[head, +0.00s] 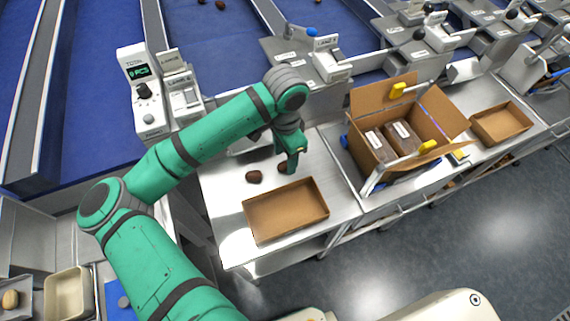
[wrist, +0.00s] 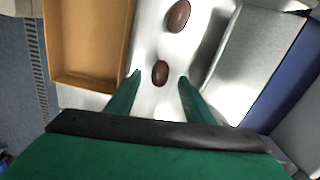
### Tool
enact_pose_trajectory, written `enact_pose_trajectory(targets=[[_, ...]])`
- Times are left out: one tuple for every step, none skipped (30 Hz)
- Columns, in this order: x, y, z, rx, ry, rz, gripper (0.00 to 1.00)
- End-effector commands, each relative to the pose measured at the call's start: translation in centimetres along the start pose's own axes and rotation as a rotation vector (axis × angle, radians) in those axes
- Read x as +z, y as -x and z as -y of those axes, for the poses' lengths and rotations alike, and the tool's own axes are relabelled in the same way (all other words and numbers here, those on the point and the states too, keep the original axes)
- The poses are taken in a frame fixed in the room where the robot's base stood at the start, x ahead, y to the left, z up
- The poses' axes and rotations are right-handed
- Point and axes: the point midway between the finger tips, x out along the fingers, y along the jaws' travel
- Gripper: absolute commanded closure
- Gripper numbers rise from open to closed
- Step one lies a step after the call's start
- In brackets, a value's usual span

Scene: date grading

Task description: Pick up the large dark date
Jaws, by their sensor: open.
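Two dark brown dates lie apart on the bright metal table. One date (head: 254,176) is in the open, left of my gripper in the head view. The other date (head: 283,168) is partly hidden by my gripper (head: 291,167). In the wrist view, one date (wrist: 160,73) shows between the open fingertips of my gripper (wrist: 159,78), with space on both sides. The second date (wrist: 178,16) lies farther up the picture and looks somewhat bigger there. Both are similarly dark. My gripper is empty and low over the table; its exact height is unclear.
A shallow brown tray (head: 247,219) lies just in front of the dates; it also shows at left in the wrist view (wrist: 58,67). An open carton (head: 425,166) with packs and another tray (head: 487,142) stand to the right. Weighing machines (head: 146,107) line the back left.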

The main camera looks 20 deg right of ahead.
Motion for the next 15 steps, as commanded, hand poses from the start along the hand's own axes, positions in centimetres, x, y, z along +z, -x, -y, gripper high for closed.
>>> enact_pose_trajectory(targets=[[0.1, -0.8, 0.1, 0.0, 0.001, 0.001, 0.52], [0.1, -1.2, 0.1, 0.0, 0.001, 0.002, 0.52], [0.1, -1.7, 0.1, 0.001, 0.001, 0.0, 0.52], [0.1, -2.0, 0.1, 0.001, 0.001, 0.0, 0.52], [0.1, -2.3, 0.0, 0.001, 0.001, 0.001, 0.52], [0.1, -2.6, 0.1, 0.001, 0.001, 0.001, 0.52], [0.1, -2.8, 0.1, 0.0, 0.001, 0.0, 0.52], [0.1, -2.9, 0.1, 0.0, 0.001, 0.0, 0.52], [0.1, -3.0, 0.1, 0.0, 0.001, 0.0, 0.52], [0.1, -3.0, 0.1, 0.0, 0.0, 0.0, 0.52], [0.1, -3.0, 0.1, 0.0, 0.0, -0.001, 0.52], [0.0, -3.0, 0.1, 0.0, 0.0, -0.001, 0.52], [0.0, -3.0, 0.1, 0.0, 0.0, -0.001, 0.52], [0.0, -3.0, 0.1, 0.0, 0.0, -0.001, 0.52], [0.0, -3.0, 0.1, 0.0, 0.0, -0.001, 0.52]])
